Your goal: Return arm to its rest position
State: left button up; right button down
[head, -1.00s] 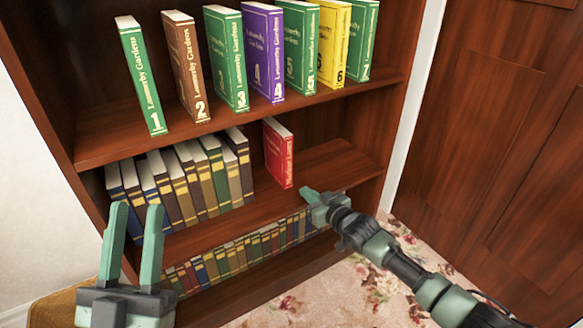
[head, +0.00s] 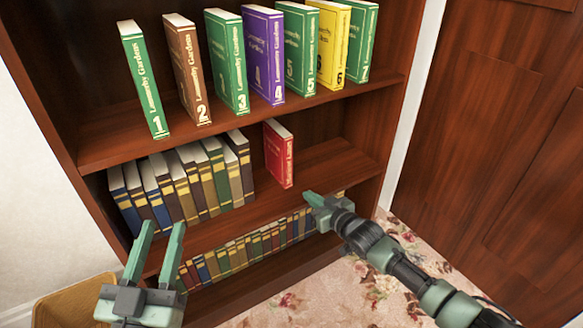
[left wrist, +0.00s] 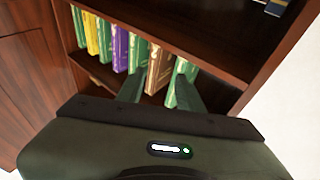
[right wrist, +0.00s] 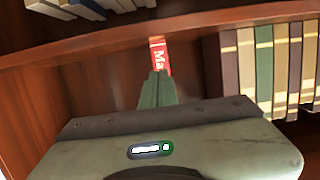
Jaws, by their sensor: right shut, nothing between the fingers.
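My left gripper (head: 162,240) is open and empty in the lower left of the head view, in front of the bookcase's lower shelves. Its spread fingers also show in the left wrist view (left wrist: 160,88), with numbered books behind them. My right gripper (head: 314,198) is shut and empty in front of the middle shelf, just below and right of the red book (head: 279,155). In the right wrist view its closed fingers (right wrist: 157,85) point toward the red book (right wrist: 159,56), and part of that book is hidden behind them.
The upper shelf (head: 110,150) holds several numbered books in green, brown, purple and yellow. A row of old books (head: 180,185) fills the middle shelf's left side; smaller books (head: 240,255) stand below. A wooden door (head: 490,140) is at right. Floral carpet (head: 300,300) lies in front.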

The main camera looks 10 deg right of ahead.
pick_arm(q)
jog(key=shift+w+f+g, duration=0.15)
jog(key=shift+f+g, duration=0.35)
jog(key=shift+f, duration=0.3)
